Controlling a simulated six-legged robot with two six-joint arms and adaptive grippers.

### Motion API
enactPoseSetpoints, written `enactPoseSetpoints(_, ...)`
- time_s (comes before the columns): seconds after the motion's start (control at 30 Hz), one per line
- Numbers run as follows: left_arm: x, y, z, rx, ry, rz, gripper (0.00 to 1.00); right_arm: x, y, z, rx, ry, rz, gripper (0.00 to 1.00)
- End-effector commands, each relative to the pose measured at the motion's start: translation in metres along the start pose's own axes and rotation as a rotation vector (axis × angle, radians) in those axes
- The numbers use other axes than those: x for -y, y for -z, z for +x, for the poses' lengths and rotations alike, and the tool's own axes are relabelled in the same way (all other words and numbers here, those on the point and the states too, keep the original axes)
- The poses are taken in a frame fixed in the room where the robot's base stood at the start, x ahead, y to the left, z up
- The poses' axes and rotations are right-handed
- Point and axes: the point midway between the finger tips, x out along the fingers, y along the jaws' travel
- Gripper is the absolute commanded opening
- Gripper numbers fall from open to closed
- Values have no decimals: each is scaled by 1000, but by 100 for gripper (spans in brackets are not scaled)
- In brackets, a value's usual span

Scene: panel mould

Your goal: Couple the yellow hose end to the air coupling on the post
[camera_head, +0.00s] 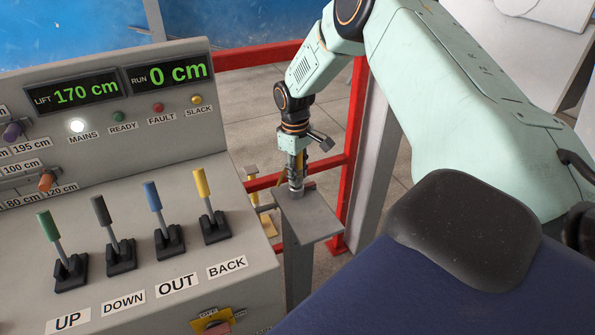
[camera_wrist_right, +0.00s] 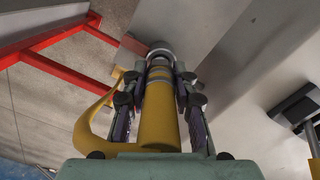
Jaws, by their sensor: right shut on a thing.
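My right gripper (camera_head: 296,176) points down over the small grey post (camera_head: 312,218) beside the console. In the right wrist view its fingers (camera_wrist_right: 159,85) are shut around the yellow hose end (camera_wrist_right: 160,112), one finger on each side. The hose bends away to the left and back towards the wrist. A grey metal ring, apparently the air coupling (camera_wrist_right: 161,49), lies straight ahead of the hose end, in line with it. The two look very close or touching; I cannot tell whether they are joined. My left gripper is not in view.
The grey console (camera_head: 140,240) with several coloured levers stands left of the post. A red rail frame (camera_head: 354,130) runs behind and to the right. A yellow fixture (camera_head: 267,222) stands low between console and post. Open floor (camera_head: 240,105) shows behind.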

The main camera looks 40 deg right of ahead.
Motion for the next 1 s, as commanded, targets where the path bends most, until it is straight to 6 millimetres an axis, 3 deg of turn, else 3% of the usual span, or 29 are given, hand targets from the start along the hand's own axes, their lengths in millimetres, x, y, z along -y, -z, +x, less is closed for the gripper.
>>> enactPoseSetpoints(0.83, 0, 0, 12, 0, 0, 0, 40, 0, 1, 19, 0, 0, 0, 0)
enactPoseSetpoints(0.87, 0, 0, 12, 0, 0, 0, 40, 0, 1, 19, 0, 0, 0, 28)
enactPoseSetpoints(1.0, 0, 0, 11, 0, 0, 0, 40, 0, 1, 18, 0, 0, 0, 40)
